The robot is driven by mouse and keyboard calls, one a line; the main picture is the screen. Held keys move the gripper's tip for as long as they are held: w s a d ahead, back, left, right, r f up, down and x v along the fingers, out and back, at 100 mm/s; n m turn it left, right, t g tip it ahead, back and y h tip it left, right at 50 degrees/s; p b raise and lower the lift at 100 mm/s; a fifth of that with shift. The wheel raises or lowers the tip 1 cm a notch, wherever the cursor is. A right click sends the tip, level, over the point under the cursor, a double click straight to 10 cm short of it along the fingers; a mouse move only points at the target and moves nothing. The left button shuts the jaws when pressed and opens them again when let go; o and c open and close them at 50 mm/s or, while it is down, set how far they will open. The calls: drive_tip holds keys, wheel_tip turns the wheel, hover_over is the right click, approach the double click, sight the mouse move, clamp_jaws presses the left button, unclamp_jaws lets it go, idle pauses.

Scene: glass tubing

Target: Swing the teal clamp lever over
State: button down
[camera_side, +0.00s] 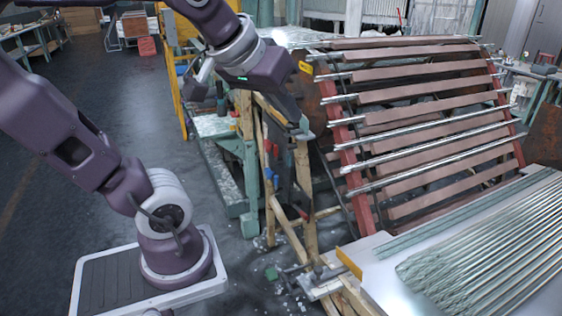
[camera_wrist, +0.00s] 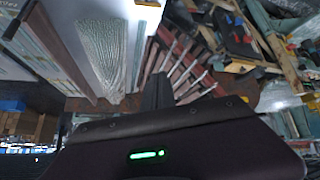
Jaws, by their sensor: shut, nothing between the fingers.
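My gripper (camera_side: 303,131) hangs from the upper middle of the side view, pointing down and right, in front of the left end of the tubing rack. In the wrist view, its dark fingers (camera_wrist: 157,90) are together, with nothing between them. I cannot pick out the teal clamp lever for certain in either view. A small teal-green block (camera_side: 271,273) shows low in the side view, near the foot of the wooden frame. I cannot tell whether it belongs to the lever. No contact between the fingers and any lever is visible.
A slanted rack (camera_side: 430,90) of brown slats and glass tubes stands right of my gripper. A wooden frame (camera_side: 303,180) and green machinery (camera_side: 243,160) stand close below and left. A pale table (camera_side: 385,280) with a bundle of tubes (camera_side: 490,265) fills the lower right.

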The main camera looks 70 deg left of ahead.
drive_tip(key=w+a+r+n+t+y, duration=0.1)
drive_tip(key=w+a+n+y, duration=0.15)
drive_tip(key=a, duration=0.35)
drive_tip(key=w+a+r+n+y, duration=0.1)
drive_tip(key=w+a+n, duration=0.2)
drive_tip(key=w+a, duration=0.15)
drive_tip(key=a+f+n+t+y, duration=0.3)
drive_tip(key=a+n, duration=0.9)
drive_tip(key=a, duration=1)
wheel_tip(320, 180, down, 34)
drive_tip(key=s+a+n+t, duration=0.1)
drive_tip(key=s+n+t, duration=0.1)
drive_tip(key=t, duration=0.1)
drive_tip(key=shift+a+r+n+h, duration=0.2)
drive_tip(key=shift+a+n+h, duration=0.15)
drive_tip(key=shift+a, duration=0.05)
